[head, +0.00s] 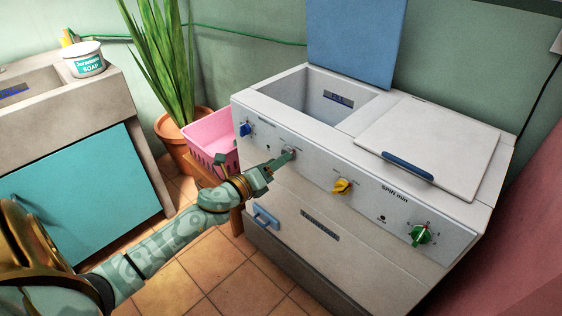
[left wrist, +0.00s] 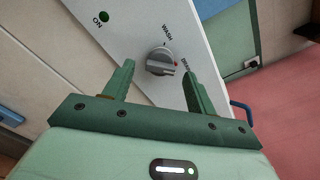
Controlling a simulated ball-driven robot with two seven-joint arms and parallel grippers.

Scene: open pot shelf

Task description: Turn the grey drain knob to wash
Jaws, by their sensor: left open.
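The grey drain knob (left wrist: 160,61) is on the white control panel of the washing machine, with the words WASH and DRAIN printed beside it. A small red mark shows at its DRAIN side. My left gripper (left wrist: 156,69) is open, with one finger on each side of the knob; I cannot tell whether either finger touches it. In the head view my left gripper (head: 279,163) reaches the panel from the left and largely hides the knob. My right gripper is not in view.
On the washing machine's panel (head: 372,199) are a blue knob (head: 246,129), a yellow knob (head: 342,186) and a green knob (head: 420,235). A pink basket (head: 212,139) and a potted plant (head: 170,70) stand to its left. The tiled floor in front is clear.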

